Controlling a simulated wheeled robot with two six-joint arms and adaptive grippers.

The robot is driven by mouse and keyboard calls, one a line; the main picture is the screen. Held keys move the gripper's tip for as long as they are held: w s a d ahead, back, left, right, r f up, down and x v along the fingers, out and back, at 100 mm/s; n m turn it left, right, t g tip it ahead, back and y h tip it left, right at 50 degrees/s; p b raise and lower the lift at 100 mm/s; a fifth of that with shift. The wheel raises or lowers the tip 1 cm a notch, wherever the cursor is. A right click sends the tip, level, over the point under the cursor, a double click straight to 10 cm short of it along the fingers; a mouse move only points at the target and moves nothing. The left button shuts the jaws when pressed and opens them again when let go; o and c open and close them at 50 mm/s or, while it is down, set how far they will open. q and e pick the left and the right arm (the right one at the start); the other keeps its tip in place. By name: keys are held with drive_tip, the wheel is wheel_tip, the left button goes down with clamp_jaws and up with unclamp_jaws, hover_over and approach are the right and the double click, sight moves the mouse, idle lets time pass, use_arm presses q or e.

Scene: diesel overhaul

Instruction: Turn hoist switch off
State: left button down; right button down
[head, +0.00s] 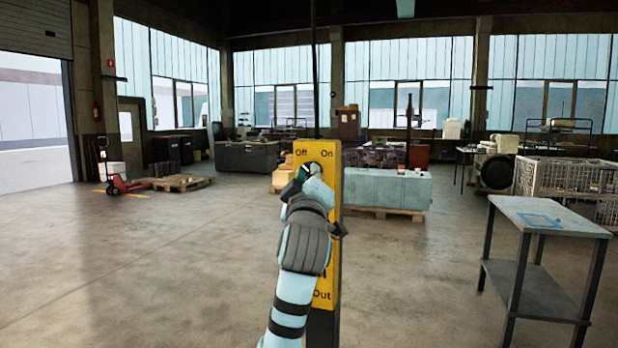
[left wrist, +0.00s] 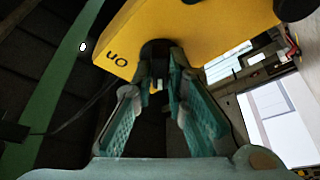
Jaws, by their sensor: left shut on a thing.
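A yellow hoist control box (head: 314,149) hangs upright in the middle of the head view, with "Off" at its top left and "On" at its top right. The dark switch knob (left wrist: 155,50) stands out from the box's face in the left wrist view, near the word "On". My left gripper (head: 309,172) is at the upper part of the box, its fingers shut on the knob. It also shows in the left wrist view (left wrist: 160,80), with the fingertips against the knob's sides. In the head view the gripper mostly hides the knob, so its setting cannot be read. My right gripper is out of view.
A grey metal table (head: 550,215) stands at the right, with wire crates (head: 565,178) behind it. A grey-blue block (head: 395,190) rests on a pallet behind the box. A red pallet jack (head: 122,186) is at the left. The floor at the left is clear.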

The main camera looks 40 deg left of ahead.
use_arm(q)
drive_tip(key=c, duration=1.6)
unclamp_jaws()
drive_tip(key=shift+r, duration=0.15)
drive_tip(key=shift+w, duration=0.1)
drive_tip(key=shift+a, duration=0.1)
drive_tip(key=v, duration=1.2)
